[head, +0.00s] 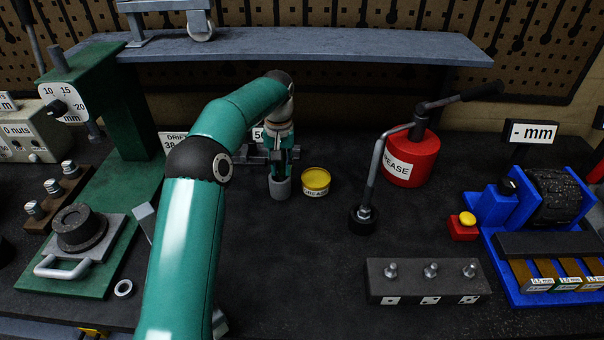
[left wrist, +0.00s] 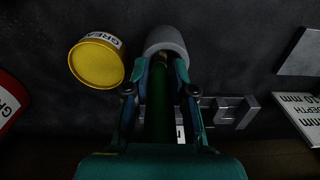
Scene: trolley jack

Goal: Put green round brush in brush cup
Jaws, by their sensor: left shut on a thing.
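My left gripper (head: 281,172) is shut on the green round brush (left wrist: 158,112), whose dark green handle runs between the two fingers in the left wrist view. The grey brush cup (head: 281,188) stands on the bench right below the gripper. It also shows in the left wrist view (left wrist: 168,38), just beyond the fingertips. The brush's far end meets the cup's mouth there, but the fingers hide how deep it sits. In the head view the brush is mostly hidden by the gripper. My right gripper is in neither view.
A yellow grease tin (head: 316,181) stands close to the right of the cup. Further right are a red grease can (head: 411,160) with a lever and a grey block (head: 428,281) with pegs. A green press (head: 130,110) stands left. The front middle bench is clear.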

